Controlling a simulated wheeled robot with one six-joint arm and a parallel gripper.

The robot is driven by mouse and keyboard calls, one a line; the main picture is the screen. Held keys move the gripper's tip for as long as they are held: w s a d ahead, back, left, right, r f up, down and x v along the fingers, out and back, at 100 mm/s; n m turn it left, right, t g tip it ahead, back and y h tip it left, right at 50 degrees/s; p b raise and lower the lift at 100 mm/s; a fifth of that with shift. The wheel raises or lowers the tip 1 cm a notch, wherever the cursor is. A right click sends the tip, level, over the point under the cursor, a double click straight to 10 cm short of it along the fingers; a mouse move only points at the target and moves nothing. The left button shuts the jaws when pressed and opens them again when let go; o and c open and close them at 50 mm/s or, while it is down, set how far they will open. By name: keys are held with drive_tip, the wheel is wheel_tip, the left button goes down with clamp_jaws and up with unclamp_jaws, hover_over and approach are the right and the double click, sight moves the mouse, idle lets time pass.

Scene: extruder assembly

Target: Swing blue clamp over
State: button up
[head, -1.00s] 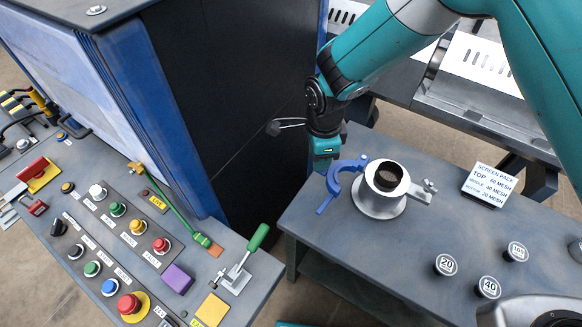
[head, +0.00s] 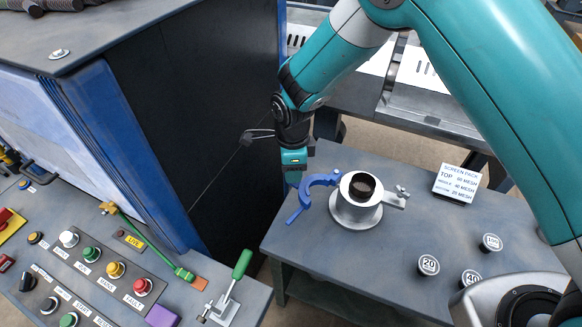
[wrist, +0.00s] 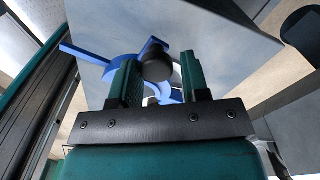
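The blue clamp (head: 308,190) is a curved arm hinged at the left side of the metal collar (head: 356,212), swung open and pointing left over the table. In the wrist view the blue clamp (wrist: 121,67) lies beyond my fingers. My gripper (head: 293,182) hangs pointing down just left of and behind the clamp. In the wrist view my gripper (wrist: 160,76) has its two fingers apart. A dark round knob (wrist: 157,66) appears between them; I cannot tell whether either finger touches it. The far part of the clamp is partly hidden by the fingers and knob.
A screen pack sign (head: 458,182) stands at the back right of the table (head: 330,262). Numbered round pieces (head: 428,265) lie front right. A tall dark cabinet (head: 205,110) stands left of my gripper, and a control panel (head: 85,262) with buttons sits front left.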

drive_tip(key=shift+o, duration=1.1)
wheel_tip(320, 180, up, 17)
drive_tip(key=shift+r, duration=0.2)
